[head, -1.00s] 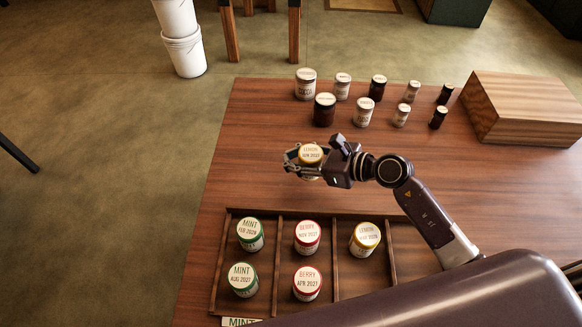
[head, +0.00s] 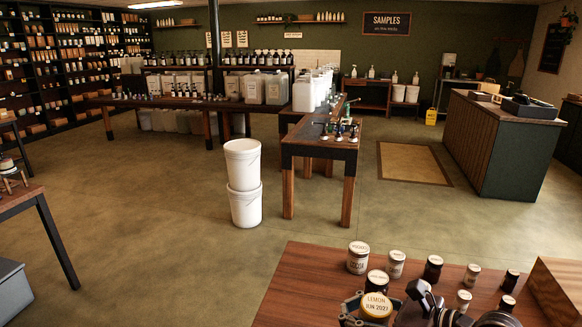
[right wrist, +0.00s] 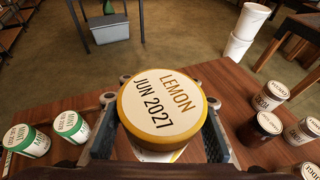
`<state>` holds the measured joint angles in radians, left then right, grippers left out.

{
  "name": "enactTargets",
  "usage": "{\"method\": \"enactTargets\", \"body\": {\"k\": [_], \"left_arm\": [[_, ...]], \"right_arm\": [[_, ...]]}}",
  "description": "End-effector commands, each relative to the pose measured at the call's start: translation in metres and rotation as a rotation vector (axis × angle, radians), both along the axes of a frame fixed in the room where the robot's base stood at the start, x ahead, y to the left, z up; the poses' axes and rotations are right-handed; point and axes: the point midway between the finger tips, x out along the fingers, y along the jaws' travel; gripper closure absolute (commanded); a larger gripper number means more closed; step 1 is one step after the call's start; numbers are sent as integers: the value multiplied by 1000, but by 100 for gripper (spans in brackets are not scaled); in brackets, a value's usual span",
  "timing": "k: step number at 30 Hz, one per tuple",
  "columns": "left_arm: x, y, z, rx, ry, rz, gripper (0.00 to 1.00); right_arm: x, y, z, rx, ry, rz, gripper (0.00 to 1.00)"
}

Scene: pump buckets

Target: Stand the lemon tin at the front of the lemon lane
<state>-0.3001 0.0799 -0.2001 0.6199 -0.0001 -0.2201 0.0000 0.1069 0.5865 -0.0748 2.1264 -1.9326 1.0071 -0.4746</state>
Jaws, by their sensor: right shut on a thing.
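The lemon tin (head: 376,306), with a yellow-rimmed cream lid reading LEMON JUN 2027, is in my right gripper (head: 368,312) at the bottom of the head view. In the right wrist view the lemon tin (right wrist: 161,105) fills the middle, lid towards the camera, between the fingers of the right gripper (right wrist: 160,118). The gripper is shut on it, above the wooden table. Two green-lidded mint tins (right wrist: 70,126) show at the left of the wrist view. The lemon lane is outside the head view and cannot be made out in the wrist view. My left gripper is not in view.
Several jars, including a white-lidded one (head: 358,258), stand on the table (head: 300,275) close beyond the gripper. A wooden box (head: 560,285) stands at the right. Two stacked white buckets (head: 243,180) stand on the floor beyond. Open floor lies to the left.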

Motion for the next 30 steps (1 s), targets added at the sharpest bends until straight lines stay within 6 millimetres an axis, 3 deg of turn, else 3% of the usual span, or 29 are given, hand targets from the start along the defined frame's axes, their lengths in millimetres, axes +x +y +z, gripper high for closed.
{"method": "enactTargets", "body": {"k": [9,15,21,30], "left_arm": [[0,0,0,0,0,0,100],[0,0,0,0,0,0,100],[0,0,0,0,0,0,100],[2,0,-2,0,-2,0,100]], "right_arm": [[-67,-40,8,14,4,48,100],[-99,-58,9,-3,-5,73,100],[-112,-64,10,-14,-9,83,100],[-109,-63,9,-14,-9,82,100]]}}
